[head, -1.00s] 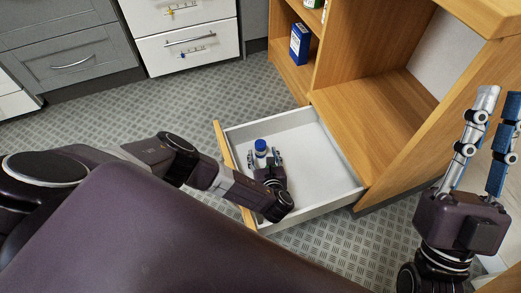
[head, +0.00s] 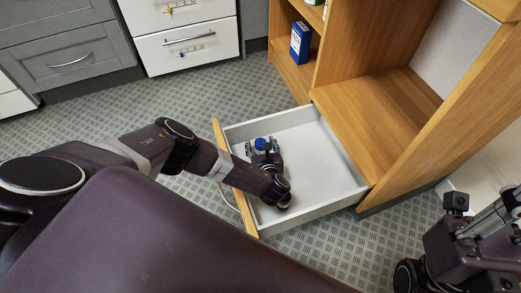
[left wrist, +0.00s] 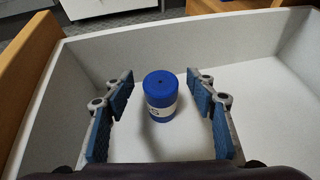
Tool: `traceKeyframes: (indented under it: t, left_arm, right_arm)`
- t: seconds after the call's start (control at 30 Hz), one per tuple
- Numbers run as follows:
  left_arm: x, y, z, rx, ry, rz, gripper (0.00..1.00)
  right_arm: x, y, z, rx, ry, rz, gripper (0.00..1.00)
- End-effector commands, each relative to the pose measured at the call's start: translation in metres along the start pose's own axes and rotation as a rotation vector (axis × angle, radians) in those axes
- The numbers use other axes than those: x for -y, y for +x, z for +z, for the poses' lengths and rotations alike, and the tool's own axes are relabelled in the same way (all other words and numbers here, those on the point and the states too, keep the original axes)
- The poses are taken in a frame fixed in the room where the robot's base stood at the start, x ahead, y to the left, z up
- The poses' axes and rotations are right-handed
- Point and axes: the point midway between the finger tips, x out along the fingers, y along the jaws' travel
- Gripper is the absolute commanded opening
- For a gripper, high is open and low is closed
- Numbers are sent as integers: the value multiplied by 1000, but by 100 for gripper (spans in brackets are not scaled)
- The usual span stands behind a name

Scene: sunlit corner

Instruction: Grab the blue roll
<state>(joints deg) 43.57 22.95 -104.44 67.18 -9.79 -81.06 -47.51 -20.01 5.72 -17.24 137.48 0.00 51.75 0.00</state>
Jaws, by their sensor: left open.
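The blue roll (left wrist: 160,95), a short cylinder with a white label band, stands upright in the open white drawer (head: 315,180). In the left wrist view it is between the blue-padded fingers of my left gripper (left wrist: 160,110), with a gap on each side. My left gripper (head: 262,147) is open inside the drawer and partly hides the roll in the head view, where its blue top (head: 260,143) shows. My right gripper is at the right edge of the head view, and its fingers are cut off by the frame.
The drawer's wooden front (head: 235,180) and white walls surround my left gripper. A wooden cabinet (head: 375,120) rises behind the drawer, with a blue box (head: 300,42) on its shelf. White drawers (head: 188,45) and grey ones (head: 70,60) stand at the back left. Patterned floor lies between.

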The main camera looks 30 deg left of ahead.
Motion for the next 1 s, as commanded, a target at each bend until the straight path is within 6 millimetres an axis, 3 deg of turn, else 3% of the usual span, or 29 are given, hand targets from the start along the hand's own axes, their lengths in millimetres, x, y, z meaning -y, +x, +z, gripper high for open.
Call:
traceKeyframes:
  t: [0.33, 0.77, 1.0]
  left_arm:
    - [0, 7, 0, -1, 0, -1, 52]
    - [0, 7, -1, -1, 0, -1, 5]
    - [0, 7, 0, -1, 0, -1, 4]
  right_arm:
    - [0, -4, 1, 2, -1, 0, 18]
    - [0, -4, 2, 3, 0, 0, 18]
    - [0, -4, 2, 4, 0, 0, 18]
